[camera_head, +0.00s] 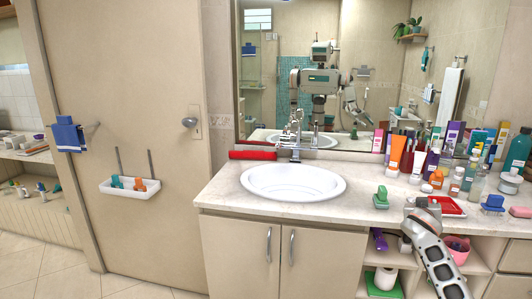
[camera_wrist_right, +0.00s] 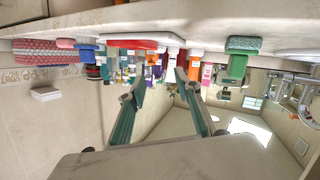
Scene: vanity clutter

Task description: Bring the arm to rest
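My right arm (camera_head: 435,255) comes in from the lower right in the head view. My left gripper is not directly in view; the mirror (camera_head: 360,75) shows a small reflection of the robot.
The counter (camera_head: 225,190) holds a white sink (camera_head: 292,183), a rolled red towel (camera_head: 252,155) and a green item (camera_head: 381,197). Bottles and tubes crowd its right side. Open shelves below the counter hold a paper roll (camera_head: 385,279) and a pink bowl (camera_head: 458,249). Floor at left is clear.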

